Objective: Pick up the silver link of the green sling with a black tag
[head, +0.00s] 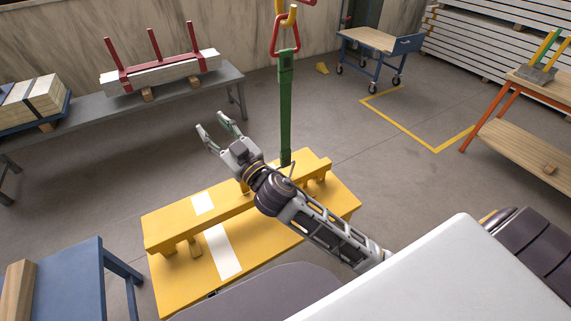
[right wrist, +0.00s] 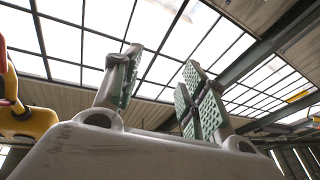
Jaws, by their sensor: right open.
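The green sling (head: 286,110) hangs straight down in the head view from a red link (head: 275,42) on a yellow hook (head: 288,16). A dark patch shows near its top; I cannot tell if it is the black tag. Its lower end comes down at the yellow beam, behind my right arm. A thin grey piece (head: 291,168) there may be the silver link, but it is too small to tell. My right gripper (head: 212,128) is open and empty, left of the sling and apart from it. Its spread fingers (right wrist: 163,65) point up in the right wrist view. My left gripper is out of view.
The yellow beam (head: 170,233) lies over a yellow table (head: 185,283) below my right arm. A grey bench (head: 85,112) stands at the back left, a blue table (head: 70,270) at the lower left. A cart (head: 370,40) and an orange-legged table (head: 510,120) are at right.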

